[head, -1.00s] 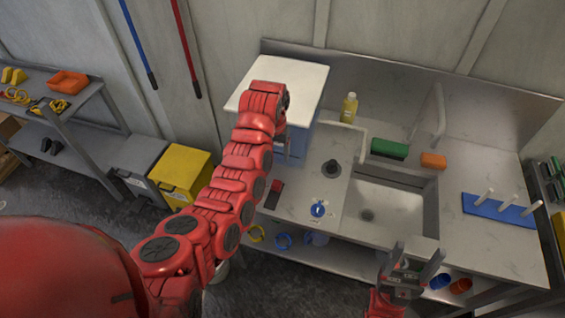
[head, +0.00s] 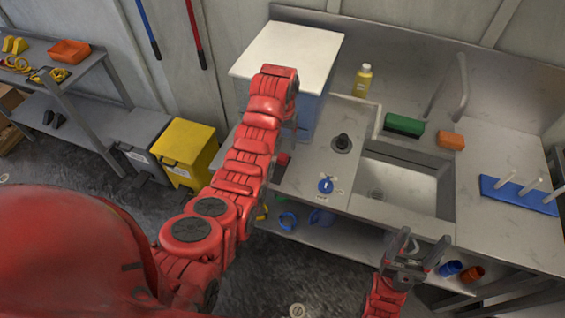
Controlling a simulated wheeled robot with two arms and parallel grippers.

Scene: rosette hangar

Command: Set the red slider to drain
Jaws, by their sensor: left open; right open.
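The red slider (head: 283,158) shows only as a small red patch on the counter, beside my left forearm. Most of its dark plate and any labels are hidden by my arm, so I cannot read its setting. My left gripper (head: 291,130) points down just behind the slider, in front of the white-topped box. It is open but mostly hidden by my wrist, and I cannot tell whether it touches the slider. My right gripper (head: 422,243) is open and empty in front of the counter's front edge, below the sink.
The white-topped box (head: 290,50) stands close behind my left wrist. A blue knob (head: 326,185) and a black knob (head: 342,143) stand right of the slider. The sink (head: 400,190), green brush (head: 404,125) and yellow bottle (head: 364,80) are further right.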

